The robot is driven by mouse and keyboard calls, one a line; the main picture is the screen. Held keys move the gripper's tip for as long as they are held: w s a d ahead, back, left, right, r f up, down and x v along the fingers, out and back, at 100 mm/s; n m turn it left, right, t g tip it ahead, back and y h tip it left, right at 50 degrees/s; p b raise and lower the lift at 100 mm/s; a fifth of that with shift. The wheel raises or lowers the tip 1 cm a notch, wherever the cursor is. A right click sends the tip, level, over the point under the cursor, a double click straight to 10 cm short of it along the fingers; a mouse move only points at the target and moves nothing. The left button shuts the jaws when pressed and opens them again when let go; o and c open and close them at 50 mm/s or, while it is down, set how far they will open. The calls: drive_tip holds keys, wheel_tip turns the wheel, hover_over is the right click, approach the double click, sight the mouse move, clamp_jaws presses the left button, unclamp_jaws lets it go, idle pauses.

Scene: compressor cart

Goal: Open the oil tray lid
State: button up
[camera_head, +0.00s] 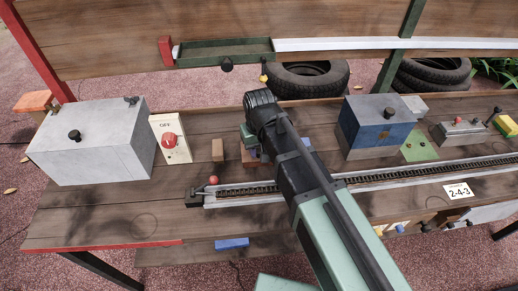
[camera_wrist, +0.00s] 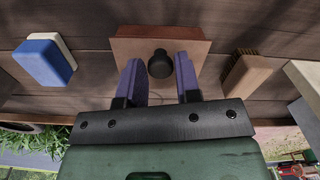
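A reddish-brown box with a black knob (camera_wrist: 160,64) on its face shows at the top middle of the wrist view. I take its flat top (camera_wrist: 130,47) to be the oil tray lid, but no label confirms this. My gripper (camera_wrist: 159,70) is open, with one purple finger on each side of the knob and visible gaps between. The box (camera_head: 248,158) is mostly hidden behind my arm in the head view. I cannot tell how close the fingertips are to the lid in depth.
A blue block (camera_wrist: 42,62) and a wooden brush-like block (camera_wrist: 245,76) flank the box. On the bench are a grey box (camera_head: 95,145), a white switch panel (camera_head: 171,138), a blue-grey box (camera_head: 375,130) and a chain rail (camera_head: 420,171). A green tray (camera_head: 222,52) hangs behind.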

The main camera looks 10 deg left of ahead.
clamp_jaws()
drive_tip(key=shift+w+a+r, duration=0.1)
drive_tip(key=shift+w+r, duration=0.1)
drive_tip(key=shift+r, duration=0.1)
drive_tip(key=shift+w+a+r+p, duration=0.15)
drive_tip(key=shift+w+r+p, duration=0.25)
drive_tip(key=shift+r+p, duration=0.15)
drive_tip(key=shift+w+a+r+p, duration=0.15)
drive_tip(key=shift+w+r+p, duration=0.3)
drive_tip(key=shift+p, duration=0.2)
drive_tip(key=shift+w+a+r+p, duration=0.2)
drive_tip(key=shift+w+r+p, duration=0.15)
drive_tip(key=shift+w, duration=0.15)
drive_tip(key=shift+w+a+r+p, duration=0.2)
drive_tip(key=shift+w+r+p, duration=0.1)
drive_tip(key=shift+w, duration=0.2)
drive_tip(key=shift+w+a+r, duration=0.1)
drive_tip(key=shift+w+a, duration=0.15)
drive_tip(key=shift+w, duration=0.35)
drive_tip(key=shift+w+a+r, duration=0.1)
drive_tip(key=shift+w+a, duration=0.1)
drive_tip(key=shift+w, duration=0.35)
